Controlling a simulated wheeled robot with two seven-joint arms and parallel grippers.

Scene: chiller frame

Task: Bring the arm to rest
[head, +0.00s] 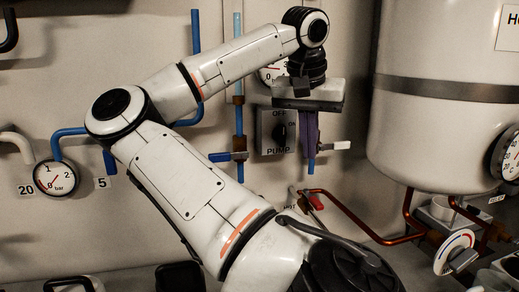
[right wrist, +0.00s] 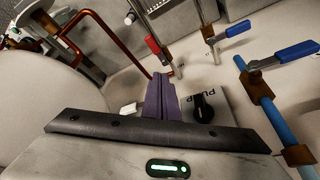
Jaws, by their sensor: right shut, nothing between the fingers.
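My right arm rises from the bottom middle of the head view, bends at the left and reaches up to the right. My right gripper (head: 310,143) points down at the end of it, with purple fingers closed together and nothing held. The fingers also show in the right wrist view (right wrist: 161,82), side by side over the wall fittings. The gripper hangs just right of the PUMP switch (head: 278,131) in the head view. The switch's black knob also shows in the right wrist view (right wrist: 204,107), beside the fingers. My left gripper is not in view.
A white tank (head: 430,135) stands at the right. A blue-handled valve (head: 228,156) and a red-handled valve (head: 313,199) are on wall pipes near the gripper. A copper pipe (head: 360,226) runs below the tank. A pressure gauge (head: 56,178) is at the left.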

